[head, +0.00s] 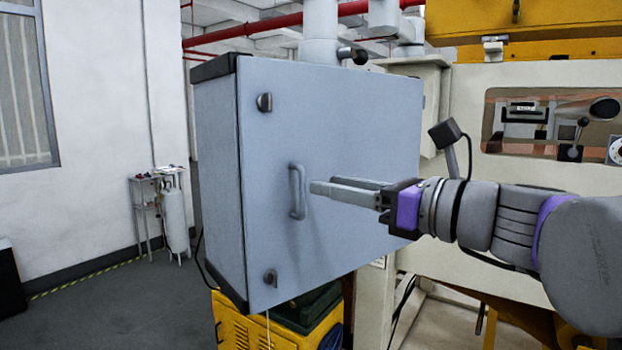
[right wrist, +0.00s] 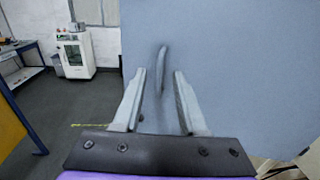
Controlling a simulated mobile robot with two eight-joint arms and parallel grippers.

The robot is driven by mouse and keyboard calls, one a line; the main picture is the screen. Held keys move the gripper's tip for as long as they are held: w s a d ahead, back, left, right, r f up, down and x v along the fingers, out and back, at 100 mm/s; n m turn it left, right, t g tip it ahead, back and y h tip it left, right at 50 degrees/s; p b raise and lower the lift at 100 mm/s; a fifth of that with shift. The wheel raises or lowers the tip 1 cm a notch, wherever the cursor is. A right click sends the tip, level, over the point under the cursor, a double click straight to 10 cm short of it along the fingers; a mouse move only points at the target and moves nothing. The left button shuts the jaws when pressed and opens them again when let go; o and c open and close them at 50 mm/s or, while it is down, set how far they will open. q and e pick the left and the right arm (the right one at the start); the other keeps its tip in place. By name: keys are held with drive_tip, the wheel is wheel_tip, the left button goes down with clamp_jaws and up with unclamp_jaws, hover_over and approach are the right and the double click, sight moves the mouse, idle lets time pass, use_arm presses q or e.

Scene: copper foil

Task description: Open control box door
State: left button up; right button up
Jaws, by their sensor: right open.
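The control box (head: 218,170) is a grey cabinet in the middle of the head view. Its door (head: 350,130) is flush with the front and looks shut. A vertical bar handle (head: 297,191) sits left of the door's middle, between two small latches (head: 264,102) near the left edge. My right gripper (head: 312,188) reaches in from the right, its fingertips just to the right of the handle. In the right wrist view the handle (right wrist: 162,68) shows ahead, between the two open fingers (right wrist: 160,78). Contact cannot be seen. My left gripper is not in view.
A yellow unit (head: 240,325) stands below the box. A large cream machine (head: 460,220) fills the right side behind my right arm. A small stand with a white cylinder (head: 173,220) is at the far left wall.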

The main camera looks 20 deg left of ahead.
drive_tip(key=x, duration=0.5)
drive_tip(key=shift+w, duration=0.1)
clamp_jaws()
idle(1.3)
